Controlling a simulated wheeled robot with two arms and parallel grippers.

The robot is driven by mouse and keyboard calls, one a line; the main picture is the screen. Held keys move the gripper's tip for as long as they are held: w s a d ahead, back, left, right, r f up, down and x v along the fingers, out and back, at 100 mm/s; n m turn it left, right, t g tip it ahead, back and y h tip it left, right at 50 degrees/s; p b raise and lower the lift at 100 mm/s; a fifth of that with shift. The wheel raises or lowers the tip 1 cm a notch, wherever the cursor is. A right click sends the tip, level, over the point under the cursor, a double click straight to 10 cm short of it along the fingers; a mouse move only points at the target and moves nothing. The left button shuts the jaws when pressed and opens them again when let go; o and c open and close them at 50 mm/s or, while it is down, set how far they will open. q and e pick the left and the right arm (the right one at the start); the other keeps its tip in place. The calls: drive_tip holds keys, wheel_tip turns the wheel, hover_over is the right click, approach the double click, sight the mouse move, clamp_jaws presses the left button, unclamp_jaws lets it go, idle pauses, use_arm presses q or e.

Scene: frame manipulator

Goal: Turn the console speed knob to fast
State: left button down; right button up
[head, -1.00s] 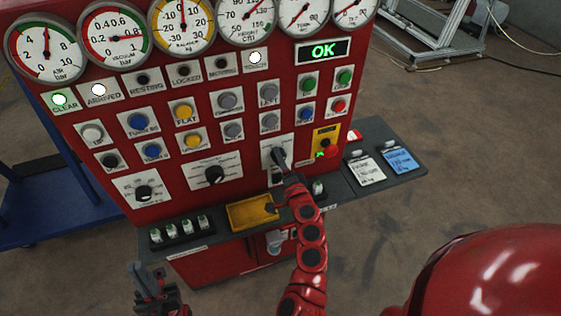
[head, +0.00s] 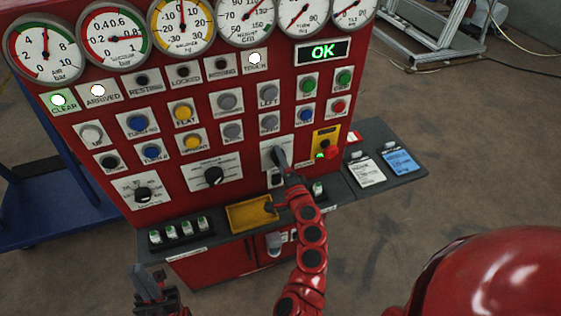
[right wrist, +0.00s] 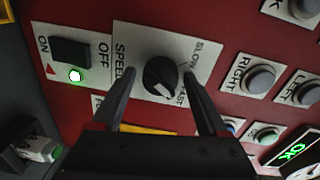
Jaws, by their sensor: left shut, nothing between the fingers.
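The black speed knob (right wrist: 160,75) sits on a white plate on the red console (right wrist: 75,18), with SLOW and FAST printed to its right. A pale mark on the knob points to the lower right, near FAST. My right gripper (right wrist: 158,74) is open, one finger on each side of the knob; I cannot tell whether either finger touches it. In the head view my right gripper (head: 279,158) covers the knob. My left gripper (head: 148,283) is shut and empty, low in front of the console shelf.
An ON/OFF switch (right wrist: 70,52) with a lit green lamp is left of the speed plate. RIGHT (right wrist: 260,77) and LEFT (right wrist: 304,91) buttons are close on the right. A yellow tray (head: 250,213) lies on the shelf below. The display (head: 322,51) reads OK.

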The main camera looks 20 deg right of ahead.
drive_tip(key=shift+o, duration=0.3)
drive_tip(key=s+b, duration=0.2)
drive_tip(key=s, duration=1.5)
drive_tip(key=shift+s+d+r+b, duration=0.15)
drive_tip(key=shift+s+r+b, duration=0.05)
drive_tip(key=shift+r+b, duration=0.2)
drive_tip(key=shift+f, duration=0.1)
